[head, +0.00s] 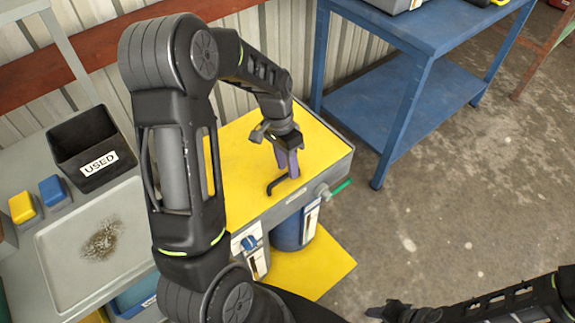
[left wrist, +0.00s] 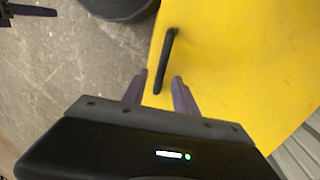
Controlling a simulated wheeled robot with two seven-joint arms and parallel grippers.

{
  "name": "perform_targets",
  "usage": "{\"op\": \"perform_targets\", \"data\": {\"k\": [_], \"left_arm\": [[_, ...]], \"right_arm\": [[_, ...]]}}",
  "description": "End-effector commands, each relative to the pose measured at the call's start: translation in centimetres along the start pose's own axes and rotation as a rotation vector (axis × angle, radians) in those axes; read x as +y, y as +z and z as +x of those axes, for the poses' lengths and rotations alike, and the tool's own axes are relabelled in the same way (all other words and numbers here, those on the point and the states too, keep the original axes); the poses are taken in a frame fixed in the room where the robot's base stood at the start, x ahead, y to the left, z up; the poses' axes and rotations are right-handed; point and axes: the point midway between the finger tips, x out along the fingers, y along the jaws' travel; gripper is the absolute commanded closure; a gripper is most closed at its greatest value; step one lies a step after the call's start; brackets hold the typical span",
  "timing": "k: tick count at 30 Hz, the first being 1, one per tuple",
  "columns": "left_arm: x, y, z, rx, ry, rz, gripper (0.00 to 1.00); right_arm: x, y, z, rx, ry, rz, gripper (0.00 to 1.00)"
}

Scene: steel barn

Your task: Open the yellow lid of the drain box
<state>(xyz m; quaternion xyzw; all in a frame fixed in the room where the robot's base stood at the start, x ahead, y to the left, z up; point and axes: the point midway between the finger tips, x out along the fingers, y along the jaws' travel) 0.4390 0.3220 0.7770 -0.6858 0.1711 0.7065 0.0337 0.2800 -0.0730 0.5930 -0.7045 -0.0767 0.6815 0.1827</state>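The drain box (head: 331,160) is a grey box with a flat yellow lid (head: 243,180) on top; the lid lies shut. A black bar handle (head: 277,185) stands on the lid near its front edge. My left gripper (head: 288,172) is over the lid right by the handle, with its purple fingers pointing down.
A grey bench (head: 60,235) at left holds a black bin marked USED (head: 86,150), a tray and yellow and blue blocks. A blue table (head: 440,28) stands behind right. A green-handled valve (head: 337,188) sticks out from the box. Floor at right is clear.

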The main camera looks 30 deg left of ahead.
Motion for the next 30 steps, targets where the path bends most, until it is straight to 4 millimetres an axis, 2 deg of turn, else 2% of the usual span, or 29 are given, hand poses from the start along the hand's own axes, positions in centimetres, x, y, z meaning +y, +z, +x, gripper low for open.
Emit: {"op": "perform_targets", "data": {"k": [3, 11, 23, 30], "left_arm": [[0.0, 0.01, 0.65, 0.0, 0.0, 0.0, 0.66], [0.0, 0.0, 0.73, 0.001, 0.0, 0.0, 0.67], [0.0, 0.0, 0.7, 0.001, -0.001, 0.0, 0.99], [0.0, -0.01, 0.69, 0.001, -0.001, 0.0, 1.0]], "right_arm": [[-0.01, 0.0, -0.04, 0.0, 0.0, 0.0, 0.64], [-0.01, 0.0, -0.03, 0.0, 0.0, 0.0, 0.64], [-0.01, 0.0, -0.03, 0.0, 0.0, 0.0, 0.64], [-0.01, 0.01, -0.03, 0.0, 0.0, 0.0, 0.64]]}}
